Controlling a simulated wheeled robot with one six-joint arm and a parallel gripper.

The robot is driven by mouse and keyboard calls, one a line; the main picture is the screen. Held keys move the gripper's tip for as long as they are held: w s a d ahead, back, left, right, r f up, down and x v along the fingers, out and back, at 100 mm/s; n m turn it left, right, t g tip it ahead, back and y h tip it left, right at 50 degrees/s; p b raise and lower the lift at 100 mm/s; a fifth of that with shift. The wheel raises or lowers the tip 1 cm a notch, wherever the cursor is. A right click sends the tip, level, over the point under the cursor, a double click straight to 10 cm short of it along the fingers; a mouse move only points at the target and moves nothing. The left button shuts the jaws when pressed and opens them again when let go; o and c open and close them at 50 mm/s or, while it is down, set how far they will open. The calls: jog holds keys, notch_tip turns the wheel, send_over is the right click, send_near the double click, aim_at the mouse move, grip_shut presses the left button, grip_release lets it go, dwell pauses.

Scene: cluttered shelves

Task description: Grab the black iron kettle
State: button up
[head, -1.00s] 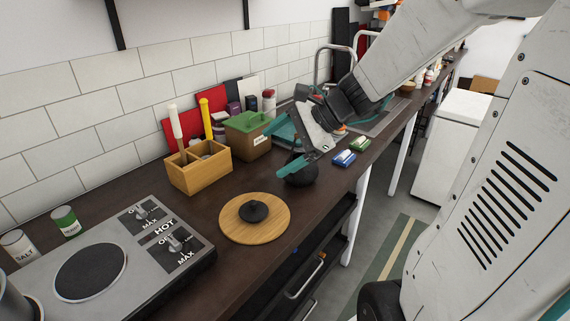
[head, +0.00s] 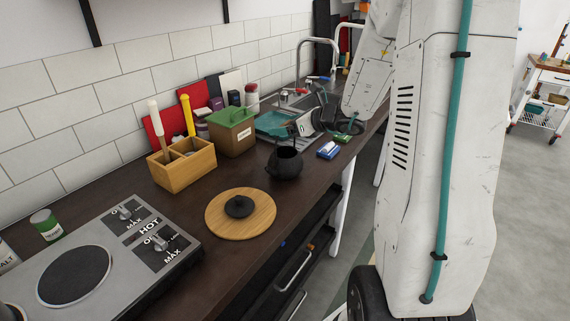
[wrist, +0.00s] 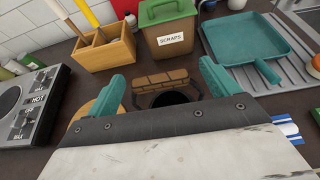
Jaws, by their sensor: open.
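The black iron kettle (head: 285,163) stands upright and lidless on the dark counter in the head view. In the wrist view its dark opening (wrist: 171,98) and brown segmented handle (wrist: 160,80) show between my fingers; its lower body is hidden behind my gripper. My gripper (wrist: 163,84) is open, with one teal finger on each side of the handle in the picture and nothing held. In the head view my gripper is beyond the kettle, small and partly hard to make out.
A round wooden board (head: 262,212) with a black lid (head: 239,207) lies nearer. Blue-and-white (head: 328,150) item sits right of the kettle, near the counter's front edge. The hot plate (head: 150,240) is left.

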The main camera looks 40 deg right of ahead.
jog(key=shift+w+a+f, duration=0.15)
jog(key=shift+w, duration=0.2)
grip_shut()
jog(key=shift+r, duration=0.2)
